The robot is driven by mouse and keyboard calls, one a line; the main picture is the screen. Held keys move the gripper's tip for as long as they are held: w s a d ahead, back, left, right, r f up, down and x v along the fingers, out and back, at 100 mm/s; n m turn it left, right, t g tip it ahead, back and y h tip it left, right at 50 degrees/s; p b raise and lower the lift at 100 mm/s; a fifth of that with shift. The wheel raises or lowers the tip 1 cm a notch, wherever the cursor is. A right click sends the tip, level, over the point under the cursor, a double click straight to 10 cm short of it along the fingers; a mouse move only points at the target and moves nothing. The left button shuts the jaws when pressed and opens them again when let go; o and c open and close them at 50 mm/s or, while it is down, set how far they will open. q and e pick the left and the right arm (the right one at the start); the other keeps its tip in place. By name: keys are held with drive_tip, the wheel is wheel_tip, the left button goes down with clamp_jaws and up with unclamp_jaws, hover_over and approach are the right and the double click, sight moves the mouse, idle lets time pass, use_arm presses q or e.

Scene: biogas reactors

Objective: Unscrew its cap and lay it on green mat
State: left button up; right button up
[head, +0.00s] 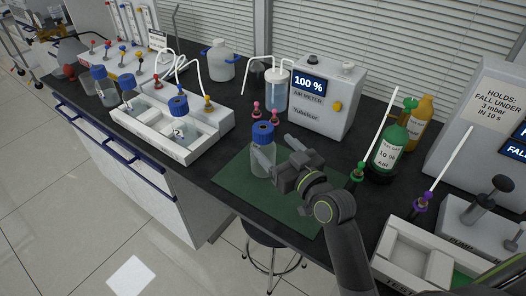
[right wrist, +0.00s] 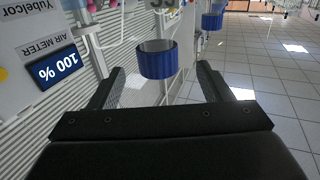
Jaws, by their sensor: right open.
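A clear bottle (head: 263,163) with a blue screw cap (head: 263,131) stands upright on the green mat (head: 237,190). The cap is on the bottle. In the right wrist view the blue cap (right wrist: 156,62) shows between the open fingers, at or just beyond their tips. My right gripper (head: 276,147) is open and empty, coming from the right beside the bottle's upper part. I cannot tell whether a finger touches the bottle. My left gripper is in neither view.
The air meter (head: 322,100) stands behind the mat. A white tray (head: 157,146) with blue-capped bottles is left. A green bottle (head: 388,150) and a white tray (head: 372,262) are right. The mat's front part is bare, near the bench edge.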

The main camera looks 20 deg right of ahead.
sight(268, 140)
drive_tip(key=x, duration=0.3)
drive_tip(key=shift+w, duration=0.2)
drive_tip(key=shift+f+p+x, duration=0.2)
drive_tip(key=shift+p+x, duration=0.3)
drive_tip(key=shift+x, duration=0.8)
drive_tip(key=shift+f+p+x, duration=0.2)
drive_tip(key=shift+p+x, duration=0.25)
drive_tip(key=shift+x, duration=0.8)
drive_tip(key=shift+d, duration=0.1)
drive_tip(key=c, duration=1.5)
drive_tip(key=shift+r, duration=0.1)
